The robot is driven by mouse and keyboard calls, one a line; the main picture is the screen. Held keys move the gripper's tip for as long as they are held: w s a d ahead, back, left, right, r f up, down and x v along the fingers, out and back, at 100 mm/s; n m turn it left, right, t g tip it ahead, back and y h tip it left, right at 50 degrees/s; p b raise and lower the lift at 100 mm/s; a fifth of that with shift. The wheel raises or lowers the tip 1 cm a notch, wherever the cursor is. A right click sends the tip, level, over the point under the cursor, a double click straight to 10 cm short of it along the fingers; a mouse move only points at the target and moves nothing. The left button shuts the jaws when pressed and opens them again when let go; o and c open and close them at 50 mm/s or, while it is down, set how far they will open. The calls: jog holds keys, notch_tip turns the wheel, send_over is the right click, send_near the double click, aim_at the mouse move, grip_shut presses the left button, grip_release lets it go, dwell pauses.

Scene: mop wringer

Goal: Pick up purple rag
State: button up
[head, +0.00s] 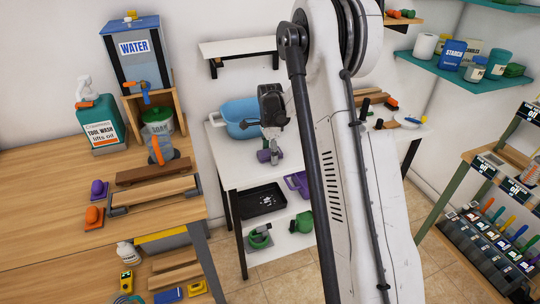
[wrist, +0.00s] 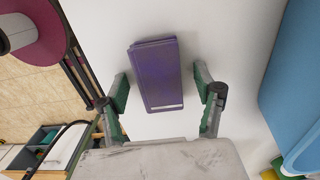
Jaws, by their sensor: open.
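A purple folded rag (wrist: 157,72) lies flat on a white tabletop (wrist: 215,35) in the wrist view. It has a pale stripe near its lower end. My gripper (wrist: 160,80) is open, with its green-padded fingers to the left and right of the rag's lower part. A gap shows on both sides, and I cannot tell the height of the fingers above the table. In the head view my gripper (head: 271,150) points down over the white table (head: 230,170), and a bit of the rag (head: 263,156) shows beside it.
A blue basin (head: 238,118) stands on the table close to my gripper. The lower shelf holds a black tray (head: 263,201), another purple item (head: 298,183) and green items. A wooden bench (head: 50,200) with a water tank (head: 134,55) is at left.

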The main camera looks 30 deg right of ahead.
aim_at(270, 152)
jog(key=c, duration=1.1)
jog(key=shift+r, duration=0.1)
jog(key=shift+r, duration=0.65)
notch_tip(270, 152, up, 3)
jog(key=a+r, duration=0.2)
jog(key=a, duration=0.1)
jog(key=s+a+r, duration=0.1)
jog(key=a+r, duration=0.1)
jog(key=a, duration=0.2)
jog(key=s+a+r, duration=0.1)
jog(key=a+r, duration=0.1)
jog(key=a, duration=0.2)
jog(key=shift+a+r, duration=0.25)
jog(key=shift+r, duration=0.05)
